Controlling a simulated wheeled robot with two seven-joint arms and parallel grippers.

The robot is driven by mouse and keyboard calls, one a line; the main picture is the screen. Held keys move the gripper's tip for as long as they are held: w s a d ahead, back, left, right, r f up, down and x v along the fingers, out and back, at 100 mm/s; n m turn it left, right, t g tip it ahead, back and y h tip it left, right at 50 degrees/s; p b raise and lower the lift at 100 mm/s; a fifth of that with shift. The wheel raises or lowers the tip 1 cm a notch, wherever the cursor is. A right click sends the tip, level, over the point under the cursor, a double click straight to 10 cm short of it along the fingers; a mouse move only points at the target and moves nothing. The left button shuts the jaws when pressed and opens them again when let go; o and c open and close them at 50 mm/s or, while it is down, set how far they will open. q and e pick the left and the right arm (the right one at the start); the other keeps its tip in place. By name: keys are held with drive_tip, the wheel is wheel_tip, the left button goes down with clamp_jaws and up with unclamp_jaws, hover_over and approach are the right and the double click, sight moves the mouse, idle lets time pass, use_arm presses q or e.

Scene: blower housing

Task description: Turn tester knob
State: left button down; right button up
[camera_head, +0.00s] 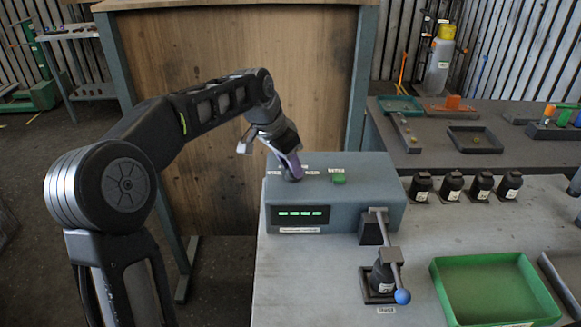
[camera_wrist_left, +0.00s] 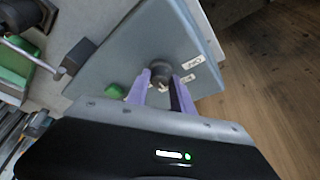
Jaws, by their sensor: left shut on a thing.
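The tester (camera_head: 345,205) is a grey box with a lit green display (camera_head: 300,213) on its front, at the left end of the workbench. Its dark round knob (camera_wrist_left: 160,72) is on the top face, with small white labels beside it. A green button (camera_head: 339,178) is to the right of the knob; it also shows in the left wrist view (camera_wrist_left: 115,91). My left gripper (camera_head: 294,172) comes down from above, its purple fingers shut on the knob. In the head view the fingers mostly hide the knob. My right gripper is not in view.
A lever clamp with a blue ball handle (camera_head: 402,297) holds a black part in front of the tester. A green tray (camera_head: 495,290) is at the right front. Several black housings (camera_head: 452,186) stand in a row behind it. A wooden panel (camera_head: 240,100) is behind the arm.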

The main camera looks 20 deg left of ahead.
use_arm(q)
drive_tip(key=n, duration=0.1)
drive_tip(key=n+y, duration=0.1)
drive_tip(key=n+b, duration=0.1)
drive_tip(key=shift+d+n+t, duration=0.25)
drive_tip(key=shift+n+t, duration=0.05)
drive_tip(key=n+y+b, duration=0.1)
drive_tip(key=n+y, duration=0.1)
drive_tip(key=n, duration=0.2)
drive_tip(key=shift+d+n, duration=0.1)
drive_tip(key=shift+n, duration=0.2)
drive_tip(key=n+y, duration=0.1)
drive_tip(key=n, duration=0.2)
drive_tip(key=shift+d+n+g+y, duration=0.1)
drive_tip(key=shift+n+g+y, duration=0.2)
drive_tip(key=shift+g, duration=0.1)
drive_tip(key=shift+w+n+g+y, duration=0.1)
drive_tip(key=shift+n+g+y, duration=0.3)
drive_tip(key=shift+n, duration=1.1)
drive_tip(key=c, duration=1.1)
unclamp_jaws()
